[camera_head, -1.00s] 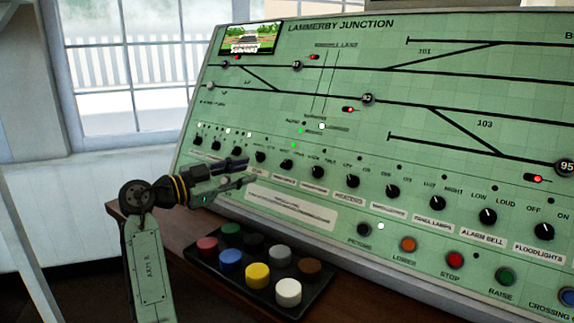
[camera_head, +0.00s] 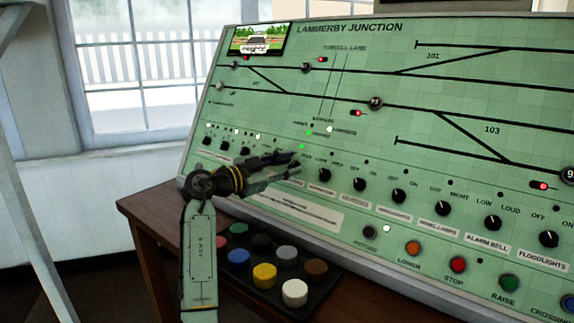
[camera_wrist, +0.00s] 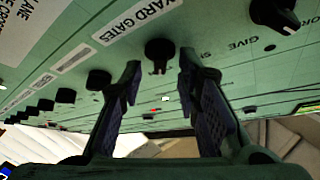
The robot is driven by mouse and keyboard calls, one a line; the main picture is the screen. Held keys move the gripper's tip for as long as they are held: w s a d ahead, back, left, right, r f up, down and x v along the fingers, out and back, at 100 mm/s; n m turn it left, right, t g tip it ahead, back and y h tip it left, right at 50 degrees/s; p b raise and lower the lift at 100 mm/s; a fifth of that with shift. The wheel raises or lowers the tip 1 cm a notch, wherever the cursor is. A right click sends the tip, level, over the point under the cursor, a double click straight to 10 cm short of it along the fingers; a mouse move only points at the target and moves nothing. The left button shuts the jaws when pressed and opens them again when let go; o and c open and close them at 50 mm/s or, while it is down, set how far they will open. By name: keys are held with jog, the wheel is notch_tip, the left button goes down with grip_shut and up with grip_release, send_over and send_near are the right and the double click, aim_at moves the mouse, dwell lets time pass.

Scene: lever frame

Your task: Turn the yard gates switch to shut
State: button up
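The yard gates switch (camera_wrist: 160,52) is a round black knob on the green panel, beside a white label reading YARD GATES (camera_wrist: 135,20) in the wrist view. A pale and reddish pointer mark on it faces down in that picture. My gripper (camera_wrist: 160,66) is open, with one fingertip on each side of the knob and a gap visible on both sides. In the head view my gripper (camera_head: 297,162) is in front of the knob row. There I cannot pick out the yard gates switch, as the gripper covers part of the row.
Neighbouring knobs stand close by, including a black one (camera_wrist: 98,79) and another with a white pointer (camera_wrist: 273,14). Below the panel, a black tray (camera_head: 322,292) of coloured round caps sits on the brown desk (camera_head: 150,212). A small screen (camera_head: 259,40) is at upper left.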

grip_shut()
